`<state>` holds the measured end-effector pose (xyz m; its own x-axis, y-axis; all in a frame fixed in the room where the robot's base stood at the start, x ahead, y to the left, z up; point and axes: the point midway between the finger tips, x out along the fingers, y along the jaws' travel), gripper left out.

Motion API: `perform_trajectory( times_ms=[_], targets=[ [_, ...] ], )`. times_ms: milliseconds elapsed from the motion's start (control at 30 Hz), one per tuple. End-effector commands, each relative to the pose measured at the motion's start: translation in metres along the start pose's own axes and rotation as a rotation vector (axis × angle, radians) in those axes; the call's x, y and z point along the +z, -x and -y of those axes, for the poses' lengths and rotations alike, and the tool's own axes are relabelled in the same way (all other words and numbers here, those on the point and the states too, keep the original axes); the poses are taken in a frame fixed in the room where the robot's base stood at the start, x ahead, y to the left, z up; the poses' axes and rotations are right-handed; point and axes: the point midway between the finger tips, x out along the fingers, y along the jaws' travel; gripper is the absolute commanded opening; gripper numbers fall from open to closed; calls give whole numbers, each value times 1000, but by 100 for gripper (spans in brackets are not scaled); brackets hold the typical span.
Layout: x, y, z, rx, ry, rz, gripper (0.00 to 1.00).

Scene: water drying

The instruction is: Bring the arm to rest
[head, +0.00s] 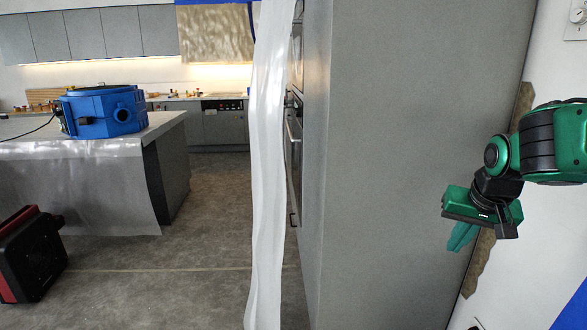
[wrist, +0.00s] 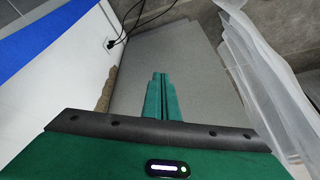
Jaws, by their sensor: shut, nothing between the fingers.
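My gripper (head: 462,238) is at the right of the head view, on my green and black arm, pointing down and to the left. It is in front of the tall grey cabinet side (head: 410,130), near the white wall. In the wrist view my gripper (wrist: 161,76) shows its two green fingers together, with nothing between them. The arm is raised and bent, and part of it is cut off by the right edge of the head view.
A translucent plastic sheet (head: 266,170) hangs beside the cabinet. A blue machine (head: 102,111) stands on the covered island (head: 80,185) at left. A red and black machine (head: 32,255) is on the floor. Open grey floor (head: 200,235) lies between. Black cables (wrist: 125,30) show in the wrist view.

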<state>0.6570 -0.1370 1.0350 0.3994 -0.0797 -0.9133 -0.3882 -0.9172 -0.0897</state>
Motion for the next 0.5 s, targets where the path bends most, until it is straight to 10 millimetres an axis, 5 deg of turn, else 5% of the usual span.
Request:
perform_trajectory(
  times_ms=[400, 500],
  targets=[
    [100, -4, 38, -70, 374, 34, 0],
    [111, -4, 27, -57, 376, 57, 0]
  ],
)
